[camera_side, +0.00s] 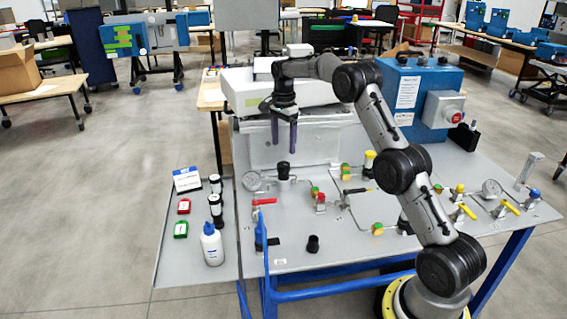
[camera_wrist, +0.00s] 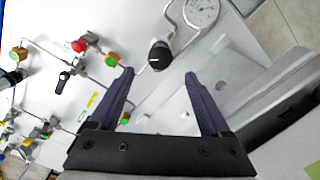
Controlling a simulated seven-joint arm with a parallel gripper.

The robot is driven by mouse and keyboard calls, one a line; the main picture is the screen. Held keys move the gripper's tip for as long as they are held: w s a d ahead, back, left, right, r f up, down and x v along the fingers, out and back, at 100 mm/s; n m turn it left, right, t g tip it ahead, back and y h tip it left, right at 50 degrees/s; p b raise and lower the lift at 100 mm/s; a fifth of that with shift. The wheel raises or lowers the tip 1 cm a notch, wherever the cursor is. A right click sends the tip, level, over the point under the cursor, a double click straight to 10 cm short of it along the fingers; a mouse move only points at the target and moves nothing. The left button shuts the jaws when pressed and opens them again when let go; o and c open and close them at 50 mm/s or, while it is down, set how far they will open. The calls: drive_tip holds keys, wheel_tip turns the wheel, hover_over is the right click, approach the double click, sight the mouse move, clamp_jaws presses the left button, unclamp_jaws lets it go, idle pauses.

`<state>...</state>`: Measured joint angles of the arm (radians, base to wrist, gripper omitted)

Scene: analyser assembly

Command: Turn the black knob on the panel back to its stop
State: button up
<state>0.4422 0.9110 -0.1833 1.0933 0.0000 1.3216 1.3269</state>
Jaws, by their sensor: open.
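The black knob (camera_side: 283,171) stands on the grey panel (camera_side: 290,225), to the right of a round gauge. In the wrist view the black knob (camera_wrist: 159,56) shows a pale mark on its top and sits just beyond the fingertips, roughly midway between them. My gripper (camera_side: 284,147) points down above the knob with its purple fingers apart and empty. The open fingers also show in the wrist view (camera_wrist: 159,74). They look clear of the knob, though the exact height gap is hard to judge.
A pressure gauge (camera_wrist: 201,12) and bent pipes lie close to the knob. A red-handled valve (camera_side: 264,201) and a red knob (camera_side: 320,198) are nearby. A large white box (camera_side: 290,90) stands behind. A white bottle (camera_side: 212,245) and small boxes stand at the left.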

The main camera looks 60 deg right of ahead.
sight(284, 164)
wheel_tip(284, 164, down, 8)
drive_tip(key=shift+r, duration=0.1)
idle(0.4)
clamp_jaws()
